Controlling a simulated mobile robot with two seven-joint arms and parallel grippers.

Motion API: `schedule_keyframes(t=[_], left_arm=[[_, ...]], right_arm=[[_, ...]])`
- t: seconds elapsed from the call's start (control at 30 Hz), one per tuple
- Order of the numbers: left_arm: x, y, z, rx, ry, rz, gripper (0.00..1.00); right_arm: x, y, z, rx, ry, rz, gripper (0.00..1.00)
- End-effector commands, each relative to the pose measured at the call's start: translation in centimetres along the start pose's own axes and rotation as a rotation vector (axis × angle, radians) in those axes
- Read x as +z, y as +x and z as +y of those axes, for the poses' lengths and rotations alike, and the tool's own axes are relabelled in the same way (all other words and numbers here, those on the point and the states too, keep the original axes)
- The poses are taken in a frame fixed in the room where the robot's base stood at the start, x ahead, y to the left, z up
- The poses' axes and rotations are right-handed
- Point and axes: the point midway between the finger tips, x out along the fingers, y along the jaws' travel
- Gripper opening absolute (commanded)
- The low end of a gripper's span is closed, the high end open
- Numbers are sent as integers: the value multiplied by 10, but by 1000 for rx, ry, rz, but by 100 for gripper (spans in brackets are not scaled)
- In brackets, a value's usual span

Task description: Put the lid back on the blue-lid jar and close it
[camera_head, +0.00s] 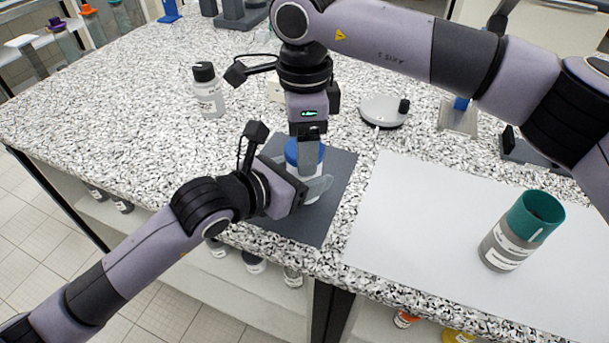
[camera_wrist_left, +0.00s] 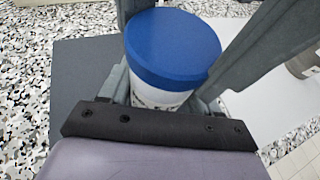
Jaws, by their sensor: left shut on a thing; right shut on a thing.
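The jar (camera_head: 312,172) stands on the dark grey mat (camera_head: 338,172). Its blue lid (camera_head: 292,153) sits on its top and looks level. In the left wrist view the blue lid (camera_wrist_left: 172,45) covers the mouth of the white labelled jar body (camera_wrist_left: 155,97). My left gripper (camera_head: 310,190) comes in from the left, low, and is shut on the jar body. My right gripper (camera_head: 308,158) reaches down from above and is shut on the blue lid. Its fingers hide part of the lid, and whether the lid is tight cannot be seen.
A white bottle with a black cap (camera_head: 208,92) stands behind at left. A round white device (camera_head: 384,110) stands behind at right. A grey container with a teal top (camera_head: 520,232) stands on a white sheet (camera_head: 420,215). The counter's front edge is close to the mat.

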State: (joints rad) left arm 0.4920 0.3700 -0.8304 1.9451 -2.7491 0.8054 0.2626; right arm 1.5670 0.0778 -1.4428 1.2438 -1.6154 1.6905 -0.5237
Motion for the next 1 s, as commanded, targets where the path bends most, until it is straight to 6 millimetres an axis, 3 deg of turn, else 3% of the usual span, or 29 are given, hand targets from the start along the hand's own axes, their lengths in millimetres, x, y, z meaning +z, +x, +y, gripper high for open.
schedule_keyframes(t=[0.4, 0.43, 0.5, 0.83, 1.0], left_arm=[[0, 0, -1, -2, 0, 0, 0], [0, 0, -1, -2, 0, 0, 0], [0, 0, -1, -2, 0, 0, 0], [0, 0, 0, 1, -1, 0, 0], [0, 0, 1, 2, 0, 2, 0]], right_arm=[[0, 0, 0, -2, 73, -1, 27], [0, 0, 0, -2, 73, -1, 67], [0, 0, 0, -2, 73, -1, 89], [1, -2, 1, 1, 69, -1, 89], [2, -20, 1, 0, 68, -3, 89]])
